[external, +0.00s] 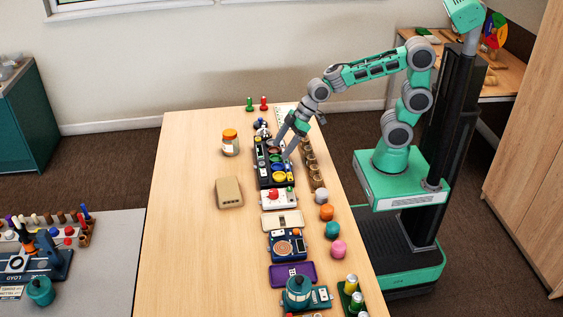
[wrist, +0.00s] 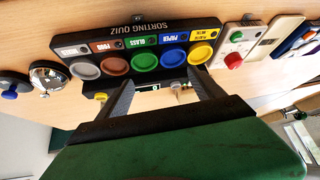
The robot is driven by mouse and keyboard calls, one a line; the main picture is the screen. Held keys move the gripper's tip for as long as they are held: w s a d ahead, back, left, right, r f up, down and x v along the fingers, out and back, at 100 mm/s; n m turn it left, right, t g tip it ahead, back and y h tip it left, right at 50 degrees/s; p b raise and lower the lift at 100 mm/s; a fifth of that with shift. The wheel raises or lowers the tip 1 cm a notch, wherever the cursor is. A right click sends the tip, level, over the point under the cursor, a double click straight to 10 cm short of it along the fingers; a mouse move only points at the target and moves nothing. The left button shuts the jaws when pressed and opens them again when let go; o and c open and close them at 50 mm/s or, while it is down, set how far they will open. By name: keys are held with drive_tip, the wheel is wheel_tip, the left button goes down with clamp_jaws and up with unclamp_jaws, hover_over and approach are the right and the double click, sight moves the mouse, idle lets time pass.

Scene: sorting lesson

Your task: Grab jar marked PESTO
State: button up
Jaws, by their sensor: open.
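A jar (external: 230,143) with an orange lid and pale contents stands upright on the left part of the table in the external view. Its label is too small to read there, so I cannot tell whether it says PESTO. It does not show in the wrist view. My gripper (external: 287,142) is over the black sorting quiz box (external: 275,183), to the right of the jar and apart from it. In the wrist view my gripper (wrist: 162,92) is open, with nothing between its fingers, in front of the quiz box's coloured buttons (wrist: 145,60).
A tan box (external: 229,192) lies nearer the camera than the jar. Red and green game pieces (external: 257,104) stand at the far edge. A column of gadgets and coloured balls (external: 326,212) runs along the table's right side.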

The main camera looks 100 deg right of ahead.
drive_tip(key=w+d+r+t+y, duration=0.1)
drive_tip(key=w+d+t, duration=0.4)
drive_tip(key=w+d, duration=0.5)
drive_tip(key=t, duration=0.2)
approach(224, 136)
drive_tip(key=w, duration=0.3)
drive_tip(key=w+f, duration=0.1)
drive_tip(key=w, duration=0.1)
drive_tip(key=w+f, duration=0.3)
drive_tip(key=w, duration=0.1)
drive_tip(key=shift+a+f, duration=0.15)
drive_tip(key=shift+a, duration=0.15)
drive_tip(key=shift+w+a+f, duration=0.1)
drive_tip(key=shift+w+f, duration=0.05)
drive_tip(key=shift+w, duration=0.3)
drive_tip(key=shift+c, duration=0.4)
drive_tip(key=c, duration=1.5)
drive_tip(key=shift+c, duration=0.2)
